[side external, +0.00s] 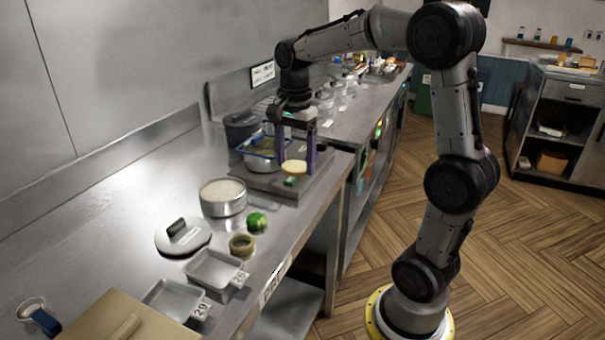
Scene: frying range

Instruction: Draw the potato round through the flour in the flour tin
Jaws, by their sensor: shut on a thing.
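The potato round (294,167) is a pale yellow disc. My gripper (297,167) is shut on it, with a purple finger at either side. It is held above a dark grey slab on the steel counter. The flour tin (223,209) is a round metal tin to the left of my gripper and nearer the camera. The potato round is apart from the tin. Its underside is hidden.
A blue-rimmed container (262,152) stands behind my gripper on the dark slab (262,183). Near the tin are a green round object (257,221), a brownish ring (242,244) and a grey lid (183,237). Two square trays (215,268) (174,299) lie nearer.

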